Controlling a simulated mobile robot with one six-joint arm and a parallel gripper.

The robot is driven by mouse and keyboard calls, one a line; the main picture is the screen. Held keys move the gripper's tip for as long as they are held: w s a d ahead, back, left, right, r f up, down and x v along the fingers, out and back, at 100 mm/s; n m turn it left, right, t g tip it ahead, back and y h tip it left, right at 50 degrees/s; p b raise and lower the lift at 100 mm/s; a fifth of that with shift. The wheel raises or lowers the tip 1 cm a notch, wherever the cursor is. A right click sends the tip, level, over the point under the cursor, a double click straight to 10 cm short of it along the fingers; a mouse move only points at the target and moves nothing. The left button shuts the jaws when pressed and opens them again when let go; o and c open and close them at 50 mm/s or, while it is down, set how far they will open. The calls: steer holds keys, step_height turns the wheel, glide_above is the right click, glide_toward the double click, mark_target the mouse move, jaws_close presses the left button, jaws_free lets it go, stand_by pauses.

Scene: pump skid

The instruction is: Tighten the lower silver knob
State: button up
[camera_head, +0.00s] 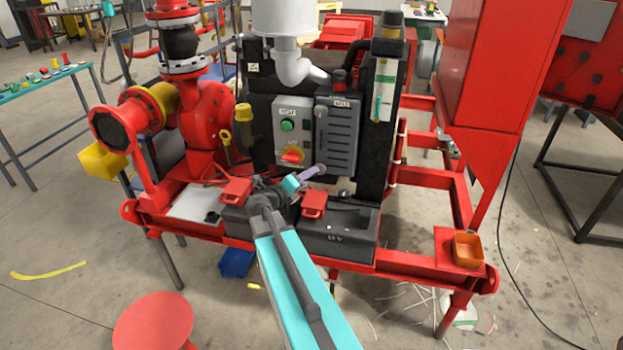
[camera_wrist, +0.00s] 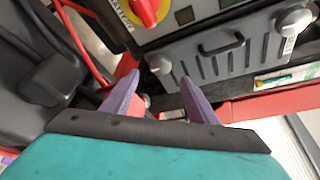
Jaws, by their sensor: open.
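The lower silver knob (camera_wrist: 160,64) is a round metal knob at the lower end of a grey ribbed cover (camera_wrist: 215,62). In the wrist view it sits just beyond and between my purple fingertips, with a gap on each side. The upper silver knob (camera_wrist: 293,20) is at the cover's other end, at the right of the wrist view. In the head view the upper knob (camera_head: 320,111) is at the cover's upper left. My gripper (camera_wrist: 160,78) is open and empty. In the head view my gripper (camera_head: 312,172) partly hides the lower knob area.
A control box (camera_head: 292,132) with a green button and a red rotary switch (camera_head: 292,156) is left of the cover. Dark batteries (camera_head: 340,232) with red caps stand below my gripper. A black handle (camera_wrist: 221,45) sticks out of the cover. Red frame rails (camera_head: 400,268) surround the skid.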

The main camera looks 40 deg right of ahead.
steer(key=b+v, duration=0.1)
steer(key=v, duration=0.5)
steer(key=shift+w+a, duration=0.1)
steer(key=shift+a, duration=0.05)
stand_by(0.4)
steer(key=w+a+f+n+t+y, duration=0.3)
steer(key=w+a+f+n+t, duration=0.1)
steer(key=a+f+n, duration=0.55)
steer(key=w+a+f+n+t+y, duration=0.4)
steer(key=a+f+n, duration=0.2)
steer(key=a+f, duration=0.6)
steer(key=s+a+f+n+y, duration=0.4)
steer(key=a+f+n+y, duration=0.45)
steer(key=a, duration=0.65)
steer(key=s+a+f+n+g+y, duration=0.1)
steer(key=s+a+f+n+g, duration=0.35)
steer(key=s+f, duration=0.4)
steer(key=s+a+f+n+g+y, duration=0.1)
steer(key=s+a+f+n+g, duration=0.35)
steer(key=s+f, duration=0.4)
steer(key=s+d+r+n+g+h, duration=0.1)
steer(key=s+d+n+g, duration=0.1)
steer(key=s, duration=0.8)
steer(key=s+d+r+n+g+h, duration=0.1)
steer(key=s+d+r+n+g, duration=0.1)
steer(key=s+g, duration=0.4)
steer(key=s+d+n, duration=0.1)
steer(key=s+n, duration=0.1)
steer(key=s, duration=0.2)
steer(key=shift+n, duration=0.4)
